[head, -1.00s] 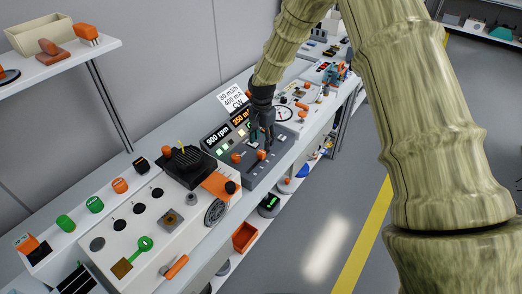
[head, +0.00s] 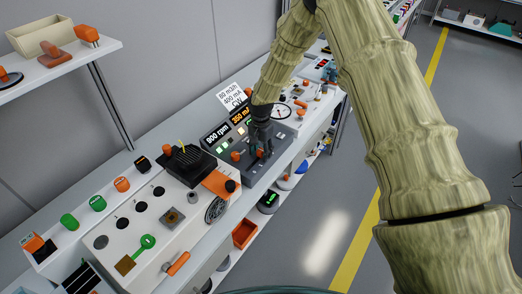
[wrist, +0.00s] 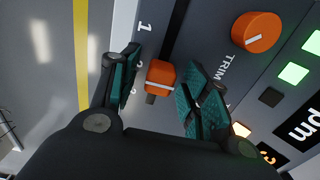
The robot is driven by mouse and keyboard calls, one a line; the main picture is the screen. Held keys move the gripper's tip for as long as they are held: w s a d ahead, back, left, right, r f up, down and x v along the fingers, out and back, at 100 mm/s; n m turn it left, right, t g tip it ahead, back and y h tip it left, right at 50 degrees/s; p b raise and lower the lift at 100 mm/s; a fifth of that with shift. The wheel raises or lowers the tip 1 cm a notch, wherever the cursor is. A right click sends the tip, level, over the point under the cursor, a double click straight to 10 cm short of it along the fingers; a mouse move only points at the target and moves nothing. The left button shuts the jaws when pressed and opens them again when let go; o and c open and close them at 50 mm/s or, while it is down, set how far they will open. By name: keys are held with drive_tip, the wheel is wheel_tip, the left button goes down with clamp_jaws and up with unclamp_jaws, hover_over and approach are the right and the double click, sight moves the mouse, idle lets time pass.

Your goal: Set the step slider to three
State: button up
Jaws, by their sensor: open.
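The step slider's orange knob (wrist: 160,74) with a white line sits on a dark slot, with a "1" printed near the slot's upper end and a partly hidden "2" close to the knob. My gripper (wrist: 161,80) is open, one teal-padded finger on each side of the knob; contact is unclear. In the head view my gripper (head: 261,146) is down at the grey console (head: 276,160), largely hiding the slider.
An orange TRIM knob (wrist: 257,33) is beside the slider, near lit green squares (wrist: 293,73). A black box with an orange lever (head: 190,163) stands left of the console. The grey floor (head: 330,190) in front is clear.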

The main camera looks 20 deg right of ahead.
clamp_jaws()
drive_tip(key=w+d, duration=0.1)
drive_tip(key=w+d+b, duration=0.1)
drive_tip(key=d, duration=0.1)
drive_tip(key=shift+w+d, duration=0.2)
drive_tip(key=shift+w, duration=0.1)
drive_tip(key=shift+r, duration=0.1)
unclamp_jaws()
drive_tip(key=shift+w+d, duration=0.1)
drive_tip(key=shift+d, duration=0.05)
wheel_tip(320, 180, up, 12)
idle(0.5)
idle(0.3)
